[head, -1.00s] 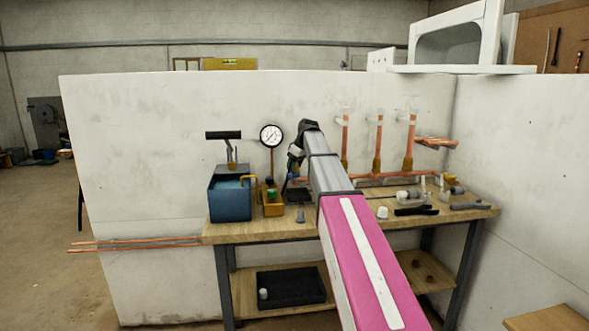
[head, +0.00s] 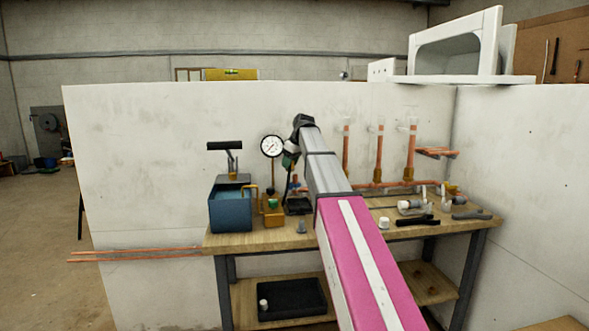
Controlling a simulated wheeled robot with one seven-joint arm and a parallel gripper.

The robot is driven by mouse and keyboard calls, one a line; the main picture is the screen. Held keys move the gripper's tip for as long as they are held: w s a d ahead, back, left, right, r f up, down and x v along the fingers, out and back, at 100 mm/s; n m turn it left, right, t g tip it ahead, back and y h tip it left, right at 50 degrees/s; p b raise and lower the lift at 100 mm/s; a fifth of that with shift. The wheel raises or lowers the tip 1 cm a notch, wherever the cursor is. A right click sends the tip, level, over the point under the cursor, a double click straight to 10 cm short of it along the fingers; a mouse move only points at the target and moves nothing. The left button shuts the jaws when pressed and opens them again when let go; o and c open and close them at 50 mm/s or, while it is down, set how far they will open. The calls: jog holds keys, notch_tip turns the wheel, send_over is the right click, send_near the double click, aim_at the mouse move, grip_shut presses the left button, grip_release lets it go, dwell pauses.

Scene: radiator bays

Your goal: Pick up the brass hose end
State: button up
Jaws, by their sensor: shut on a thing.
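My gripper (head: 290,159) is at the far end of my arm, above the left half of the workbench, just right of the round pressure gauge (head: 272,146). It is small, dark and partly turned away, and points down with its tip above the bench top. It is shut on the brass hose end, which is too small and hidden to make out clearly. A blue test pump tank (head: 230,210) with a black T-handle (head: 224,146) stands at the left of the bench. A brass-coloured block (head: 273,217) stands beside the tank.
A black stand (head: 298,206) lies below my gripper. A grey fitting (head: 301,228) and a white cap (head: 384,223) are on the wooden bench (head: 340,237). Copper risers (head: 379,155) and loose fittings occupy the right. A white partition (head: 150,160) stands behind.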

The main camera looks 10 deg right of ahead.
jog(key=s+a+r, duration=0.5)
jog(key=r, duration=0.4)
jog(key=shift+s+a+r, duration=0.2)
jog(key=shift+a+r, duration=0.2)
dwell(0.6)
